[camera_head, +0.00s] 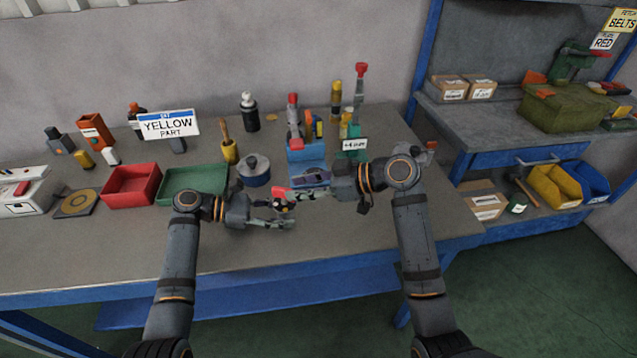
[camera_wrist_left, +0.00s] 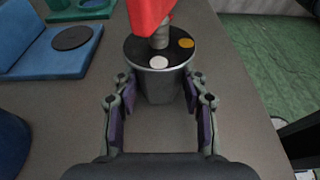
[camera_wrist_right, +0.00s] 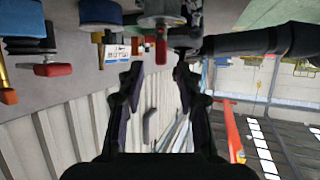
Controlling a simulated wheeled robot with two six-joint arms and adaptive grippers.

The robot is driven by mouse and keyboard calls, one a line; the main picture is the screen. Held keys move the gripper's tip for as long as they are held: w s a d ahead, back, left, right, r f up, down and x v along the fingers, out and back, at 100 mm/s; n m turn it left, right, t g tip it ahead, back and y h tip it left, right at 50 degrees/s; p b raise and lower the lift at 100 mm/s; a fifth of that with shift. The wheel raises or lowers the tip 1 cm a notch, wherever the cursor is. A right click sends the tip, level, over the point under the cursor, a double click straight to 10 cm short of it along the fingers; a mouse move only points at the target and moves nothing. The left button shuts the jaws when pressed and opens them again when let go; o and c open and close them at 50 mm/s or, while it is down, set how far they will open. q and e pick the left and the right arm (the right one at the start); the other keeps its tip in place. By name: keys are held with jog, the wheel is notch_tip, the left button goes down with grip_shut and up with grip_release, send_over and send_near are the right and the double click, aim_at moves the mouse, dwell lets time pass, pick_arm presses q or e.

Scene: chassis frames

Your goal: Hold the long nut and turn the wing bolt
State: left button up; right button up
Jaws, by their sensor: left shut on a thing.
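The long nut (camera_wrist_left: 158,84) is a grey metal cylinder with a black top face bearing an orange and a white spot. My left gripper (camera_wrist_left: 160,88) is shut on it, one finger on each side; it also shows in the head view (camera_head: 280,216). The wing bolt (camera_wrist_left: 148,14) has a red wing and a short metal shank that enters the nut's top. Its red wing shows in the head view (camera_head: 281,192) and the right wrist view (camera_wrist_right: 161,45). My right gripper (camera_wrist_right: 155,68) is open, its fingers apart on either side of the red wing.
A blue block fixture (camera_head: 307,153) and a green one (camera_head: 352,147) stand behind the grippers. A lidded pot (camera_head: 254,170), a green tray (camera_head: 196,184) and a red bin (camera_head: 131,186) stand to the left. The table's front strip is clear.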

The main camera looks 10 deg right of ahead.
jog(key=v, duration=0.7)
